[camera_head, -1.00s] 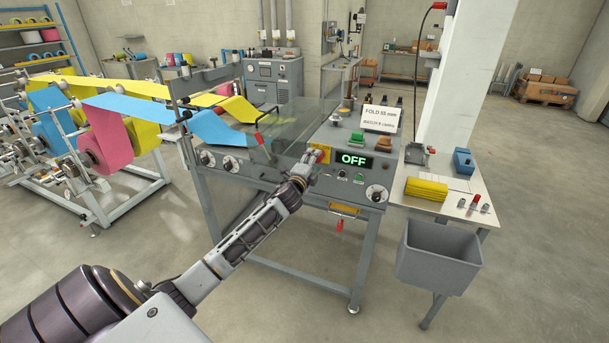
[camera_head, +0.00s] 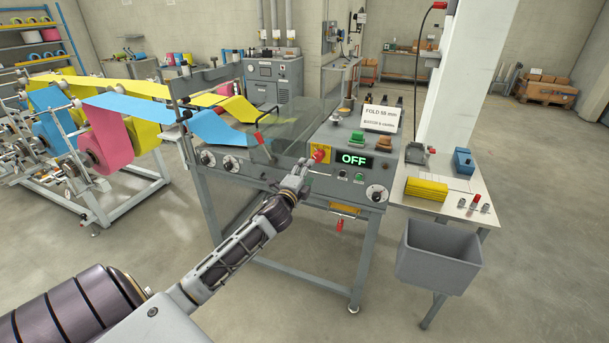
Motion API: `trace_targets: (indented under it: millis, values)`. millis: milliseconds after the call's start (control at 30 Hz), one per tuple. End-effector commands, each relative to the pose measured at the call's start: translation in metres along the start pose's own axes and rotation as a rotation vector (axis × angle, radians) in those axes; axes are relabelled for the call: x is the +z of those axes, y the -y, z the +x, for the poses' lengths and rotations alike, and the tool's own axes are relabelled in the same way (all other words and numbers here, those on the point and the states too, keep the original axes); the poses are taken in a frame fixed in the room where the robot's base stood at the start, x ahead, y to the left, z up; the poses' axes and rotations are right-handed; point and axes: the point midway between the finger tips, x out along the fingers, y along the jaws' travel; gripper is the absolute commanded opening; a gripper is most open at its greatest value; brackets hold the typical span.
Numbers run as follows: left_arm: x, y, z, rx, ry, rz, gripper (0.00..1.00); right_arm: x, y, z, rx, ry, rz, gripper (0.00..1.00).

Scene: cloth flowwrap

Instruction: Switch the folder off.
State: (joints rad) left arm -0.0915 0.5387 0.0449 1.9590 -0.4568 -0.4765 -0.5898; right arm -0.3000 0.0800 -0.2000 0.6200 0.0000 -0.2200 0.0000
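The folder (camera_head: 272,180) is a grey machine on legs in the middle of the head view. Its display (camera_head: 354,160) reads OFF in green letters. Left of the display, a red knob (camera_head: 319,156) sits on a yellow plate (camera_head: 325,147). My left gripper (camera_head: 304,164) is just below and left of the knob, close to it and seemingly apart from it. It holds nothing that I can see; its fingers are too small to tell open from shut. My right gripper is not in view.
A red-tipped lever (camera_head: 260,139) and a clear cover stand left of the knob. Green (camera_head: 357,138) and brown stamp-like pieces and a FOLD sign (camera_head: 380,119) are on top. A side table with a yellow cloth stack (camera_head: 426,189) and a grey bin (camera_head: 438,254) are at right.

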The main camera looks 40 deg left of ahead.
Motion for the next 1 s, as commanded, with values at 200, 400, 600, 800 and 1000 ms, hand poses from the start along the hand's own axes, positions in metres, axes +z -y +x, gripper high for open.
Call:
trace_targets:
  millis: [200,400,600,800,1000]
  values:
    - [0.0003,0.0004,-0.0077,-0.001,0.0,0.0,0.56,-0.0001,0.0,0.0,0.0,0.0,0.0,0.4]
    - [0.0003,0.0005,-0.0086,-0.001,0.001,0.0,0.56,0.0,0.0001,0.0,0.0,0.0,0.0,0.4]
    - [0.0002,0.0004,-0.0085,0.0,0.0,0.0,0.56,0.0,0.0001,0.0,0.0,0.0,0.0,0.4]
    - [0.0002,0.0004,-0.0085,0.0,0.0,0.0,0.56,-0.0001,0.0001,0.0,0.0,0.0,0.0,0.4]
    - [0.0001,0.0004,-0.0085,0.0,0.0,-0.029,0.56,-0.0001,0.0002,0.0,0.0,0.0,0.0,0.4]
